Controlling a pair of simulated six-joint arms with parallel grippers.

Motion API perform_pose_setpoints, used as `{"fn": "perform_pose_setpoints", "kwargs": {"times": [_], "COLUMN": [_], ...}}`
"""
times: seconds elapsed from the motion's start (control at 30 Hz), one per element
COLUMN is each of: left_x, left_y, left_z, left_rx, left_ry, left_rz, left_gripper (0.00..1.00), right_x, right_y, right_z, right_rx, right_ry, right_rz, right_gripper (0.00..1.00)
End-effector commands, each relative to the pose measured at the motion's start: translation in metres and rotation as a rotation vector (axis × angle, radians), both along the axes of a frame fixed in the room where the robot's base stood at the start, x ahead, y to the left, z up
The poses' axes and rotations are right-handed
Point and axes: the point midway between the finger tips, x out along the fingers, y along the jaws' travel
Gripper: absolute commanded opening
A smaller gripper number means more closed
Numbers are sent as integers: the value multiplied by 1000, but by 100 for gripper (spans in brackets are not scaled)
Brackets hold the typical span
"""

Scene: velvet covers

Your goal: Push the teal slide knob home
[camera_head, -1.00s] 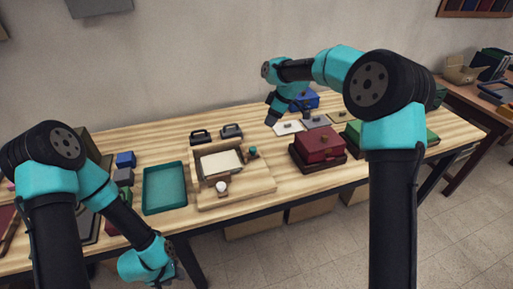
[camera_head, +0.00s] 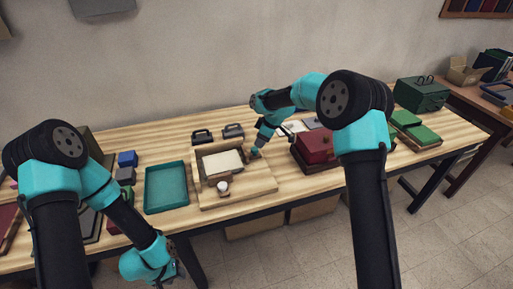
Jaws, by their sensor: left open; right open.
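The teal slide knob (camera_head: 253,153) stands at the right side of a wooden fixture (camera_head: 262,180), beside a cream panel (camera_head: 222,160). A white round knob (camera_head: 223,187) sits at the fixture's front. My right gripper (camera_head: 259,146) points down right at the teal knob and partly covers it; it is open, and I cannot tell whether it touches the knob. My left gripper (camera_head: 178,270) is open and low in front of the table's front edge, away from the fixture.
A teal tray (camera_head: 166,206) lies left of the fixture. Green boxes (camera_head: 420,135) lie further right.

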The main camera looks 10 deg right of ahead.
Motion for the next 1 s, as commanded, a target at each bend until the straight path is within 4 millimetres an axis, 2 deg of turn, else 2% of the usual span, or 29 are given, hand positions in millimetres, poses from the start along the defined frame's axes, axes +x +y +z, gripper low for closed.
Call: {"fn": "perform_pose_setpoints", "kwargs": {"times": [0.1,0.3,0.7,1.0], "left_x": [0,0,0,0], "left_y": [0,0,0,0], "left_z": [0,0,0,0], "left_rx": [0,0,0,0], "left_ry": [0,0,0,0], "left_rz": [0,0,0,0], "left_gripper": [43,43,43,43], "right_x": [3,7,9,9], "right_y": [7,16,19,19], "right_z": [-20,-42,-49,-49], "right_rx": [0,0,0,0], "right_ry": [2,0,0,0], "right_rz": [1,0,0,0], "right_gripper": [46,46,46,18]}}
